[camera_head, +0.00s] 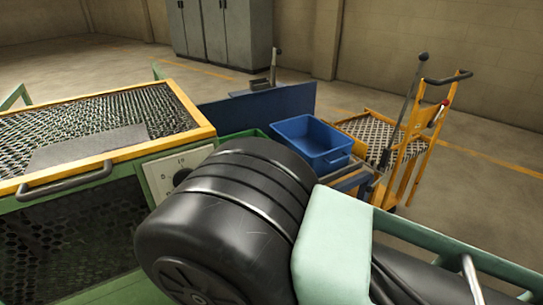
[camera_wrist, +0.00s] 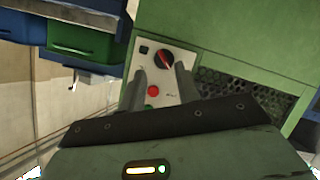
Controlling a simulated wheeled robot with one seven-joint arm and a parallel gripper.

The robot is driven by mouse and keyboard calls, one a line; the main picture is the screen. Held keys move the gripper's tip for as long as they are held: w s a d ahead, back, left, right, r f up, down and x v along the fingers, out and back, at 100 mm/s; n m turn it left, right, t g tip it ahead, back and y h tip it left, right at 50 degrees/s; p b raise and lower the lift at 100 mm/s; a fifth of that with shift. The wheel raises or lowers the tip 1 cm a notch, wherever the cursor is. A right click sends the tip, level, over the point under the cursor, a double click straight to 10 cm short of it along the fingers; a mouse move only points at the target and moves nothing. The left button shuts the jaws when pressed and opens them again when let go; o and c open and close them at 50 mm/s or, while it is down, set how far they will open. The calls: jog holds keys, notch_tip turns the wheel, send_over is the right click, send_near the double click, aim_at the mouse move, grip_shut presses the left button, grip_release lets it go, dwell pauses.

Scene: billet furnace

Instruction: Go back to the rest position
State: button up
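In the wrist view my gripper (camera_wrist: 160,80) shows its two grey fingers apart with nothing between them. Whether a finger touches the panel I cannot tell. The panel is on a green machine (camera_wrist: 230,40). In the head view the control panel (camera_head: 162,172) shows beside my black arm, which covers part of it. My gripper is hidden there behind my arm.
The machine's yellow-framed mesh lid (camera_head: 208,131) with a dark handle lies at left. A blue bin (camera_head: 308,140) stands behind my arm. A yellow hand cart (camera_head: 408,150) with levers is at right. Grey cabinets (camera_head: 225,32) stand against the wall, with open floor before them.

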jog(key=d+r+m+g, duration=0.1)
jog(key=d+r+g, duration=0.15)
jog(key=r, duration=0.25)
jog(key=s+d+r+m+g+h, duration=0.1)
jog(key=r+g, duration=0.2)
jog(key=r, duration=0.2)
jog(key=d+r+m+g, duration=0.1)
jog(key=r+g, duration=0.2)
jog(key=r, duration=0.1)
jog(key=s+d+r+g+h, duration=0.2)
jog(key=s+d+r, duration=0.35)
jog(key=d, duration=0.45)
jog(key=s+d+r+g+h, duration=0.25)
jog(key=s+d+r, duration=0.3)
jog(key=d, duration=0.45)
notch_tip(320, 180, up, 15)
jog(key=p, duration=1.4)
jog(key=shift+w+a+m+t+p, duration=0.2)
jog(key=shift+a+m+t+p, duration=0.1)
jog(key=shift+t, duration=0.1)
jog(key=shift+f, duration=0.1)
